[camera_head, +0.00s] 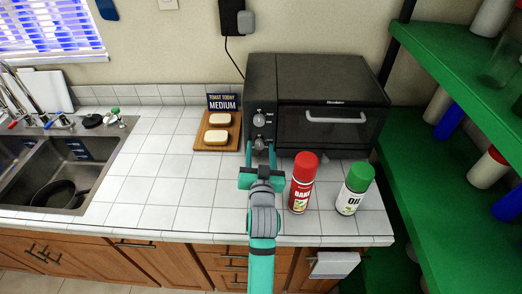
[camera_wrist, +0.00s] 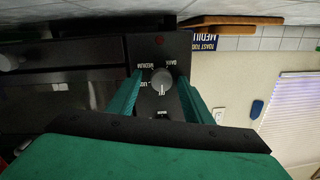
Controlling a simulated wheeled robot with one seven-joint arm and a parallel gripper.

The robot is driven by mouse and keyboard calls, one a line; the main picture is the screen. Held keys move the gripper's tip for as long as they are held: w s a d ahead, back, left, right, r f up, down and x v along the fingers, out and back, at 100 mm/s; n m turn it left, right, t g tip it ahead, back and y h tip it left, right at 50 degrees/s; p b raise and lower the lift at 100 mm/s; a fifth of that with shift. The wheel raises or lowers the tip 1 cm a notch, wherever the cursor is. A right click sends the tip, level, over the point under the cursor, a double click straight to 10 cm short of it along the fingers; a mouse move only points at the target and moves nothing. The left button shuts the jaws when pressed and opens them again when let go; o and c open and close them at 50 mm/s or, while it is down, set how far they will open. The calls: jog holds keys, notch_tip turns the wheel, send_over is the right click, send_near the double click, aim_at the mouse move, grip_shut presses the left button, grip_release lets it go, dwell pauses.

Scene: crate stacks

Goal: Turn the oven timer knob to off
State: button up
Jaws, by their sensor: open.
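The black toaster oven (camera_head: 315,85) stands at the back of the counter, with a column of knobs left of its door. My gripper (camera_head: 261,148) is open in front of the lower part of this column. In the wrist view, a round grey dial (camera_wrist: 160,80) lies between my fingers (camera_wrist: 162,92), one on each side; contact cannot be told. Dark, medium and light labels surround the dial, and its pale pointer mark points down in that picture. A small red spot (camera_wrist: 160,40) is on the panel near it. The lowest controls are partly hidden by my gripper in the head view.
A red can (camera_head: 302,185) and a green-capped oil bottle (camera_head: 355,190) stand right of my arm. Two bread slices lie on a wooden board (camera_head: 203,147) at left, before a "Toast today medium" sign (camera_head: 222,102).

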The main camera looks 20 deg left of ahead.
jog(key=shift+s, duration=0.1)
jog(key=shift+s, duration=0.25)
jog(key=v, duration=1)
